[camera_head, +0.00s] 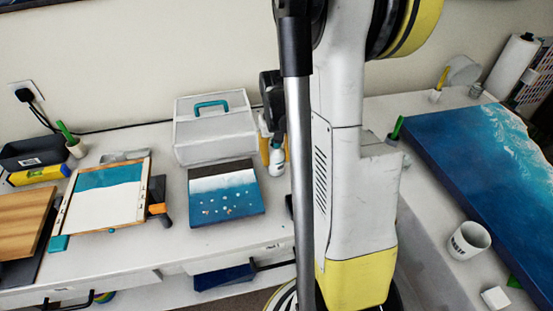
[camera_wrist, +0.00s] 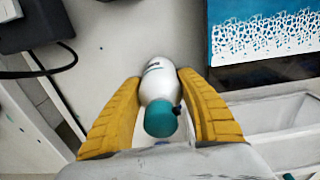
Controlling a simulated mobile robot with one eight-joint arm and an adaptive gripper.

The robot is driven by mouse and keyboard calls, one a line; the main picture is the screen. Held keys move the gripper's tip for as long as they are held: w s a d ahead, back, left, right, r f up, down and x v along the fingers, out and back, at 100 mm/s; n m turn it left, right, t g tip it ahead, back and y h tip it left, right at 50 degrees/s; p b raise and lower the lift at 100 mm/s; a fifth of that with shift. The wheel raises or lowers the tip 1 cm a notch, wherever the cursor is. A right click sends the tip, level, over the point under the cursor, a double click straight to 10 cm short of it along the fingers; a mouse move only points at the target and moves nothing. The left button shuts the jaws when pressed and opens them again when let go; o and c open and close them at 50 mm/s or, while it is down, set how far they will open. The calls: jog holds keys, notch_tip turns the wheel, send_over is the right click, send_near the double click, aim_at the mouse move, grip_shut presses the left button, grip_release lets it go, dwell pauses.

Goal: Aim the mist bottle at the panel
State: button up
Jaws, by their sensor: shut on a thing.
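The mist bottle (camera_wrist: 158,85) is white with a teal top and lies between the two yellow fingers of my gripper (camera_wrist: 160,100) in the wrist view. My gripper is shut on it. In the head view, my gripper (camera_head: 270,150) is right of the panel's far corner, with part of the white bottle (camera_head: 277,158) showing below the fingers. The panel (camera_head: 228,205) lies on the left bench and has dark, white and blue bands with small pale spots on the blue. In the wrist view, the panel (camera_wrist: 262,18) is at the upper right, apart from the bottle.
A white toolbox (camera_head: 215,135) with a teal handle stands behind the panel. A framed board (camera_head: 105,205) and a wooden board (camera_head: 22,222) are farther left. A large blue panel (camera_head: 470,165) and a white mug (camera_head: 468,240) are on the right bench. My arm blocks the middle.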

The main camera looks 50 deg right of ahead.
jog(key=o, duration=1.3)
jog(key=shift+f, duration=0.1)
notch_tip(320, 180, up, 12)
jog(key=p, duration=0.3)
jog(key=shift+s+p, duration=0.1)
jog(key=shift+p, duration=0.3)
jog(key=shift+a+r, duration=0.2)
jog(key=shift+r, duration=0.1)
jog(key=s+a+r+n+t, duration=0.1)
jog(key=a+r+n+t, duration=0.1)
jog(key=a, duration=0.6)
jog(key=s+a+r+n+t, duration=0.2)
jog(key=a, duration=0.6)
jog(key=s+a+r+n+t, duration=0.2)
jog(key=a+r+t, duration=0.1)
jog(key=a, duration=0.6)
jog(key=shift+s+r, duration=0.1)
jog(key=shift+s, duration=0.1)
